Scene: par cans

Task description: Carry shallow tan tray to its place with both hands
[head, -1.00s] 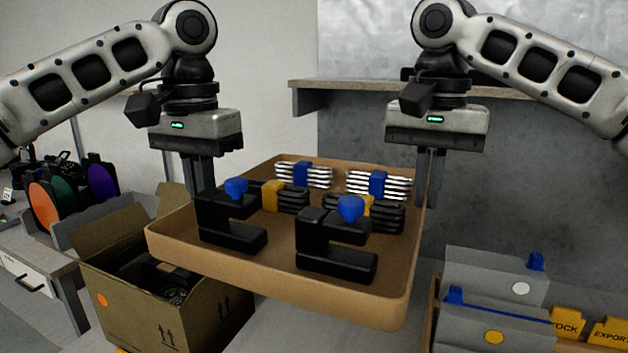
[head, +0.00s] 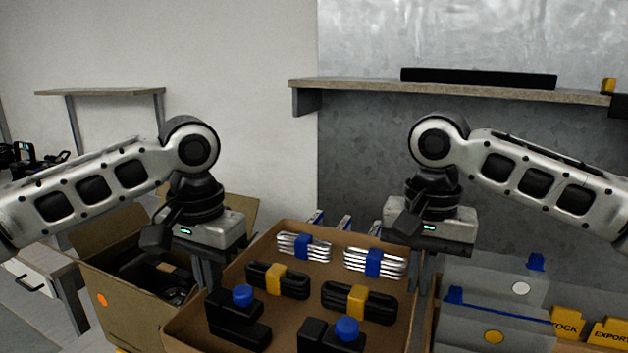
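The shallow tan tray (head: 290,312) is in the lower middle of the head view, its front edge cut off by the frame. In it lie two white cable bundles with blue ties (head: 304,247), two black bundles with yellow ties (head: 277,281), and two black clamps with blue knobs (head: 236,324). My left gripper (head: 208,274) is at the tray's left wall and my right gripper (head: 420,274) at its right wall. Both appear shut on the walls, and the tray looks about level. The fingertips are partly hidden.
An open cardboard box (head: 130,300) stands left of the tray. Grey file boxes (head: 490,290) and yellow labelled cards (head: 566,322) are at the right. A wall shelf (head: 450,90) with a black bar (head: 478,78) is behind. Blue-topped items (head: 345,224) show just beyond the tray.

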